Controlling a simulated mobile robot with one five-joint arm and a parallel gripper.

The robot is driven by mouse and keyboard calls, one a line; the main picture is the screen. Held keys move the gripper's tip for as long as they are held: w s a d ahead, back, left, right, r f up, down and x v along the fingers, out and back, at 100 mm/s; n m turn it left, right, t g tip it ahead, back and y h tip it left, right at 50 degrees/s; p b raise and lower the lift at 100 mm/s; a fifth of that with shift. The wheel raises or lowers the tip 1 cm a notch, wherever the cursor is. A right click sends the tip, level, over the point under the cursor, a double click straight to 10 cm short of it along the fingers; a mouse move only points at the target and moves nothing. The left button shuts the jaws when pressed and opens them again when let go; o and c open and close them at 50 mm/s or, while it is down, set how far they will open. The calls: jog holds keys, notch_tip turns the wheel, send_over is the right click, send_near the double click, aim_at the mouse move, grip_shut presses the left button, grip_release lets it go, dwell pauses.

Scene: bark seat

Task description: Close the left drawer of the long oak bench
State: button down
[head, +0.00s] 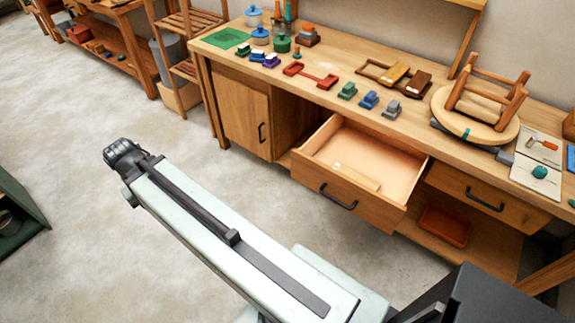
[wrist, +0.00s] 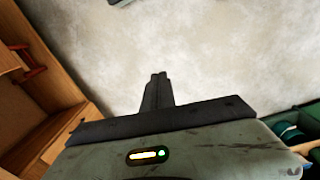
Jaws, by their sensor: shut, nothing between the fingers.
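The long oak bench (head: 340,115) runs across the upper right of the head view. Its left drawer (head: 352,200) is pulled well out, with a black bar handle on its front. A flat pale wooden piece (head: 356,176) lies inside it. The right drawer (head: 485,196) looks shut. My arm reaches to the left in front of the bench, apart from the open drawer in the head view. My gripper (wrist: 158,78) is shut and empty in the wrist view, over bare floor. The fingers cannot be made out in the head view.
Many small items stand on the bench top, with an upturned stool (head: 482,105) at right. A reddish tray (head: 445,225) sits on the lower shelf below the drawers. A dark green cabinet (head: 18,215) stands at far left. The concrete floor (head: 75,115) between is clear.

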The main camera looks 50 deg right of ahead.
jog(key=s+d+f+m+h+b, duration=0.1)
jog(key=d+f+m+h+b, duration=0.1)
jog(key=d+m, duration=0.7)
jog(key=m+g+h+b, duration=0.3)
jog(key=m+g+b, duration=0.2)
jog(key=m, duration=1.9)
send_near(296, 170)
jog(key=w+a+r, duration=0.2)
jog(key=a+r, duration=0.2)
jog(key=a, duration=0.3)
jog(key=s+d+f+b, duration=0.1)
jog(key=d+f+b, duration=0.1)
jog(key=d, duration=0.1)
jog(key=s+d+f+b, duration=0.1)
jog(key=d+f+b, duration=0.2)
jog(key=s+d+f+b, duration=0.2)
jog(key=d+f, duration=0.1)
jog(key=shift+s+f+b, duration=0.1)
jog(key=shift+f+b, duration=0.05)
jog(key=shift+b, duration=0.15)
